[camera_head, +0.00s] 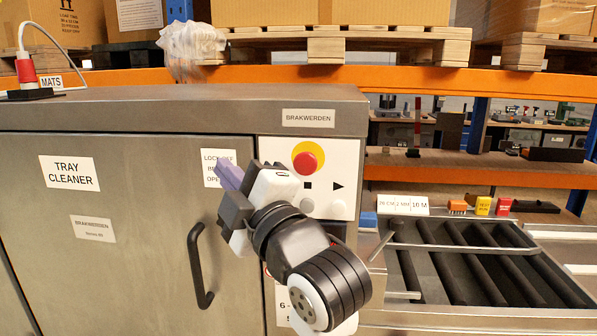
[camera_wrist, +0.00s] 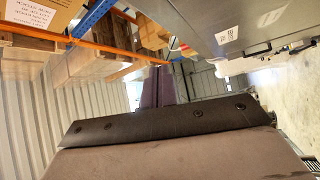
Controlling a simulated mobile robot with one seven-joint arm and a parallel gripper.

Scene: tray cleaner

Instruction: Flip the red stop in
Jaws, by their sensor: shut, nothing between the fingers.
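The red stop button (camera_head: 309,159) sits on a yellow disc on the white control panel (camera_head: 343,170) of the tray cleaner (camera_head: 120,200). Whether it is pressed in or out cannot be told. My gripper (camera_head: 224,172) is to the left of the button, in front of the cabinet, with its purple fingers pointing up and left. The fingers are shut with nothing between them; they also show in the wrist view (camera_wrist: 157,88). My wrist covers part of the panel's lower area and part of the lock-off label. The red stop is not seen in the wrist view.
A black door handle (camera_head: 200,265) stands out from the cabinet below my gripper. A roller conveyor (camera_head: 470,262) with a lever lies at the right. A red fitting (camera_head: 26,70) with a white cable sits on top at the left. Orange racking (camera_head: 420,79) runs behind.

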